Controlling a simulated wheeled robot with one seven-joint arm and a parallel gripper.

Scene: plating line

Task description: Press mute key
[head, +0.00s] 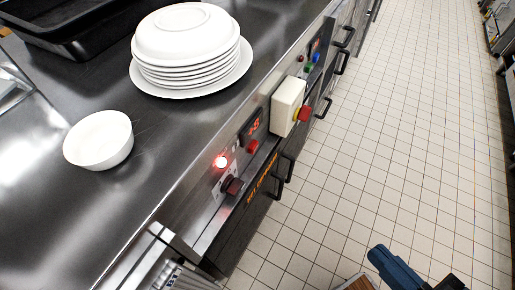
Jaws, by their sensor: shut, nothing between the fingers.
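A control panel (205,222) runs along the front of the steel counter. It holds a glowing red lamp (221,162), a dark red knob (232,186), a red button (253,146) and a lit red display (255,127). A blue and dark part of my arm shows at the bottom right, over the floor and apart from the panel. My gripper's fingertips cannot be made out.
A pale box with a red mushroom button (304,113) on a yellow base sticks out from the panel. A plate stack (190,50), a white bowl (99,141) and a black tray (70,40) stand on the counter. Dark handles project below. The tiled floor (410,120) is clear.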

